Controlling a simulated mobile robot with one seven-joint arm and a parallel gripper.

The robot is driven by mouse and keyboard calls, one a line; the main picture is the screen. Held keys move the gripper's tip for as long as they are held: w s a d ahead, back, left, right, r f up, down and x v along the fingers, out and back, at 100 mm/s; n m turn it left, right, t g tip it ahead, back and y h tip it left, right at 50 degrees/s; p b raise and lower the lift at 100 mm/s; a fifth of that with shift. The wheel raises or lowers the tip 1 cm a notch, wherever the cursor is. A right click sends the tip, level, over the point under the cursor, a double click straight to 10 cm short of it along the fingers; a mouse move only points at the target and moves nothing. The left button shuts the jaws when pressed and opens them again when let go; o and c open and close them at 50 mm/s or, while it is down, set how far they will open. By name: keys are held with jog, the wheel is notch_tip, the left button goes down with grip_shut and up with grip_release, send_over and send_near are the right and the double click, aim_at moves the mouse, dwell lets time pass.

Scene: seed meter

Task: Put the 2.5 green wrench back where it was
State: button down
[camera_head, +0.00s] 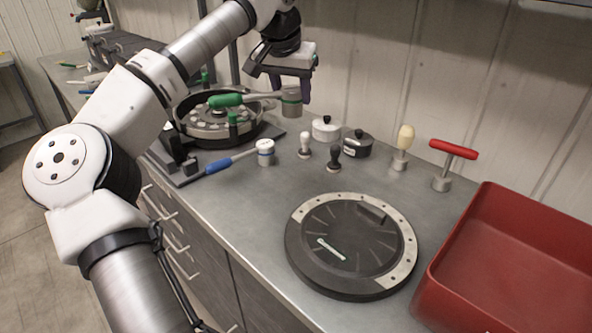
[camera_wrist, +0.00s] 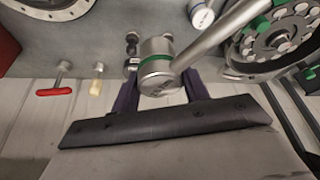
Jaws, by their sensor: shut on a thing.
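The green wrench has a green handle (camera_head: 225,100), a metal shaft and a round metal head with a green band (camera_head: 291,97). My gripper (camera_head: 290,88) is shut on this head and holds it above the counter, near the round seed meter housing (camera_head: 174,131). The handle reaches left over the housing. In the wrist view the green-banded head (camera_wrist: 157,68) sits between the purple fingers of my gripper (camera_wrist: 160,88), and the shaft runs to the upper right. A blue-handled wrench (camera_head: 232,160) stands on the counter below; its head also shows in the wrist view (camera_wrist: 201,15).
A white-topped pot (camera_head: 326,128), a black pot (camera_head: 358,144) and two small knobbed stamps stand close on the right. Beyond are a cream-handled tool (camera_head: 401,148), a red T-handle tool (camera_head: 453,150), a round black cover (camera_head: 345,245) and a red bin (camera_head: 510,255).

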notch_tip(320, 180, down, 18)
jog(key=shift+p, duration=0.85)
jog(key=shift+f, duration=0.2)
jog(key=c, duration=0.7)
grip_release()
jog(key=shift+c, duration=0.2)
jog(key=shift+r, duration=0.15)
